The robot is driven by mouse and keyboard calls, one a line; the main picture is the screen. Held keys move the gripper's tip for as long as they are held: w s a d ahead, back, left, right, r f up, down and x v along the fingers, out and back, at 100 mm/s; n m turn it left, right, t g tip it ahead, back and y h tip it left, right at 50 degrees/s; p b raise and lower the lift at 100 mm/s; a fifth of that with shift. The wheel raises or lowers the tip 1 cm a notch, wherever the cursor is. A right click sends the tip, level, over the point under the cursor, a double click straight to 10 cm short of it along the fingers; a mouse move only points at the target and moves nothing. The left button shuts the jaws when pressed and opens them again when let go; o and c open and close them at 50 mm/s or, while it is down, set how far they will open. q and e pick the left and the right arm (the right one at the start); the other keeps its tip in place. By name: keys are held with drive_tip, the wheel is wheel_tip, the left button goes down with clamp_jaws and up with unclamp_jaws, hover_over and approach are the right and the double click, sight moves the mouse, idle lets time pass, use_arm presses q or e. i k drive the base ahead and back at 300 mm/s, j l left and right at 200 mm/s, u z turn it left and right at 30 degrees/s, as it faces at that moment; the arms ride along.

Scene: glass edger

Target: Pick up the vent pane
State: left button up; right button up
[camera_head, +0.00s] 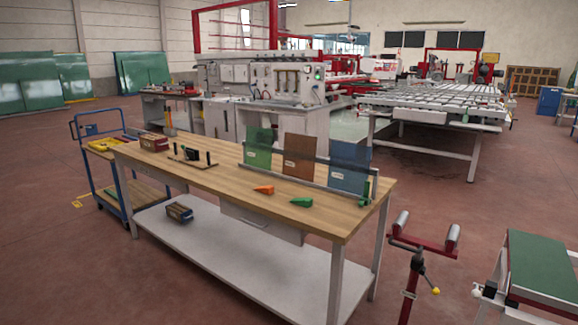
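Three upright panes stand side by side in a low metal rack (318,186) near the right end of the wooden workbench (232,192). They are a green pane (258,146), a brown pane (299,154) and a blue pane (348,168). Each has a small pale label too small to read, so I cannot tell which one is the vent pane. The rack's rail crosses in front of their lower parts. Neither of my grippers is in view.
An orange tool (264,190) and a green tool (301,202) lie before the rack. A blue cart (127,200) stands left, a red roller stand (415,268) and a green-topped table (541,265) right. Red floor (60,270) at the front left is clear.

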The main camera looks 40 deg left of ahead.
sight(259, 141)
drive_tip(key=u, duration=1.35)
drive_tip(key=i+j, duration=0.2)
